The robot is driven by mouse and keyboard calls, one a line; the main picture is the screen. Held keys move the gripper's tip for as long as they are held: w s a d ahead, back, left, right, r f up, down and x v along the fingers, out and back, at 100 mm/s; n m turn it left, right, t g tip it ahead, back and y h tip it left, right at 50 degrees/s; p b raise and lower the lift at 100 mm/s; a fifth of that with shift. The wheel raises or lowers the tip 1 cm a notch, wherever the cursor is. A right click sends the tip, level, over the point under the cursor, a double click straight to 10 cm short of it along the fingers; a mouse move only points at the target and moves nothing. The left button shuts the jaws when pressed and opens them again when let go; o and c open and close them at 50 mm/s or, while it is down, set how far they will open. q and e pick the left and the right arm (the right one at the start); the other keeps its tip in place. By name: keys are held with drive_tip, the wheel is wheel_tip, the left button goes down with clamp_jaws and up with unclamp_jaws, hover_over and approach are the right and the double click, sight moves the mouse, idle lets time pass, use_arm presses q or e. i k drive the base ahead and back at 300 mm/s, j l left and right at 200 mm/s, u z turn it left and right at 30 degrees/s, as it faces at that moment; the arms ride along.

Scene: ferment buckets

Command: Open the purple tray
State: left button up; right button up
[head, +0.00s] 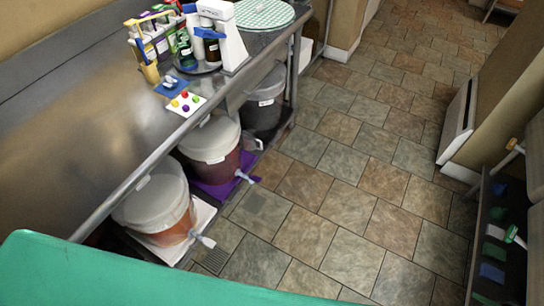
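The purple tray (217,191) is on the low shelf under the steel counter, beneath the middle bucket (212,140). Only its front and right edges show; the bucket hides the rest. The bucket has a white lid and dark reddish contents. A purple-and-white spout-like piece (246,178) sticks out at the tray's front right. I cannot tell whether it belongs to the bucket or the tray. Neither of my grippers is in view.
A white-lidded bucket with orange contents (165,240) stands on a white tray (203,215); a grey bucket (264,112) stands farther back. The steel counter (110,90) holds bottles and a colored-dot card (186,103). The tiled floor (330,190) is clear. A turquoise surface (90,280) blocks the lower left.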

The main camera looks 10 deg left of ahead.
sight(220, 193)
drive_tip(key=u, duration=0.65)
